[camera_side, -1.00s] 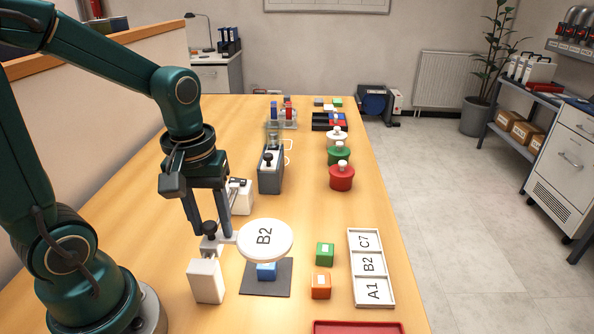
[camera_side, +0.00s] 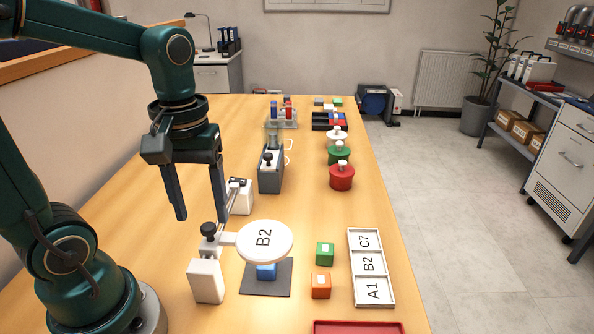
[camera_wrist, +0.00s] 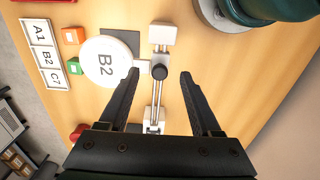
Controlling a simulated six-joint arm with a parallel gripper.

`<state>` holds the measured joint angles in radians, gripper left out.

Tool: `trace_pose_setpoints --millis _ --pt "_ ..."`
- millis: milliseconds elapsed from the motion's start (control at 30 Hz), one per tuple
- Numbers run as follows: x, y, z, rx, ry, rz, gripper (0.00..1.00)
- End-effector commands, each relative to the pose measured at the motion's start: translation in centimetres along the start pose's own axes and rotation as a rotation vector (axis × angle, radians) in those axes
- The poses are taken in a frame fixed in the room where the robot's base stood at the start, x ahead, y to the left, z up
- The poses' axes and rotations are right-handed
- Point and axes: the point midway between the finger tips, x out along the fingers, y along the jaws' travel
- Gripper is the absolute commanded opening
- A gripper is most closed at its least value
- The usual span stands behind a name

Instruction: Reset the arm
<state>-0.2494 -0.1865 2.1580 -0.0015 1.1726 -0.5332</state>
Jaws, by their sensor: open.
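My gripper (camera_side: 198,205) is open and empty, raised above the table to the left of the laser marker. It also shows in the wrist view (camera_wrist: 160,75), with the marker's rail and black knob (camera_wrist: 159,72) seen between its fingers. The marker has a round white head labelled B2 (camera_side: 265,241) over a blue block (camera_side: 266,271) on a dark plate (camera_side: 279,285). A black knob (camera_side: 208,230) sits on the slide beside the head, above a white end block (camera_side: 206,281).
A green block (camera_side: 325,253) and an orange block (camera_side: 321,286) lie beside a tray labelled A1, B2, C7 (camera_side: 389,297). Red (camera_side: 342,178), green (camera_side: 339,155) and white round knobbed pieces stand farther back. A red tray edge (camera_side: 358,327) shows at the front.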

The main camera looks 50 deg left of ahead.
Motion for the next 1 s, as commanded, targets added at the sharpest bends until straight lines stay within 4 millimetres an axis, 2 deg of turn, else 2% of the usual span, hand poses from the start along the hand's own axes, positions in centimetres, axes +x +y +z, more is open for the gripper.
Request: trace_pose_setpoints --millis 200,533,667,800,1000 --pt "-1.4 0.0 0.0 -0.002 0.003 0.001 0.65" --pt "-1.6 0.1 0.1 0.008 0.011 0.005 0.65" --pt "-2.4 0.4 1.1 0.061 0.064 0.039 0.65" --pt "-2.8 0.8 2.9 0.240 0.183 0.112 0.65" --pt "-2.6 1.4 4.4 0.571 0.375 0.195 0.65"
